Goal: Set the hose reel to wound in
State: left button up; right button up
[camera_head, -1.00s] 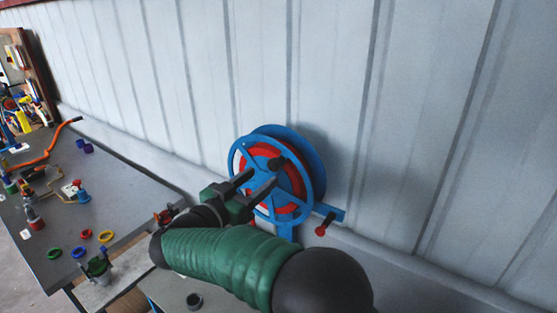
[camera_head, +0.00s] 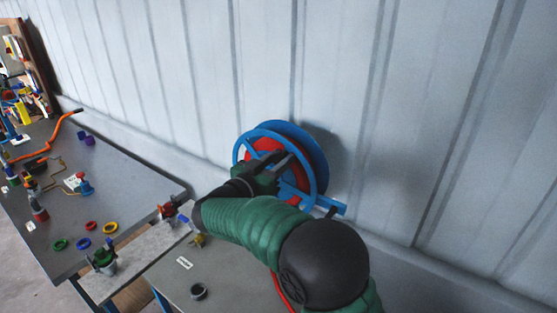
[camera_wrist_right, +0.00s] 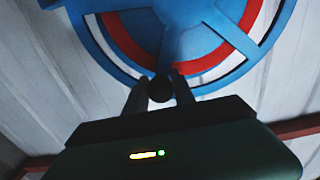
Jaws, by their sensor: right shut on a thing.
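The hose reel (camera_head: 316,150) has blue spoked discs with red hose wound between them and stands against the pale wall. In the right wrist view, its blue rim (camera_wrist_right: 110,65) and a red band fill the top. My right gripper (camera_head: 282,160) reaches over the reel's front face. In the right wrist view, the fingers of my right gripper (camera_wrist_right: 160,92) are closed around a dark round handle knob (camera_wrist_right: 160,87) at the reel's face. My forearm hides the reel's lower part and its stand. My left gripper is not in view.
The ribbed wall (camera_head: 450,130) stands close behind the reel.

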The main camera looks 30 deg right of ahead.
grip_shut()
jog(key=shift+f, duration=0.15)
dwell(0.8)
jog(key=shift+s+d+f, duration=0.1)
jog(key=shift+s, duration=0.05)
dwell(0.4)
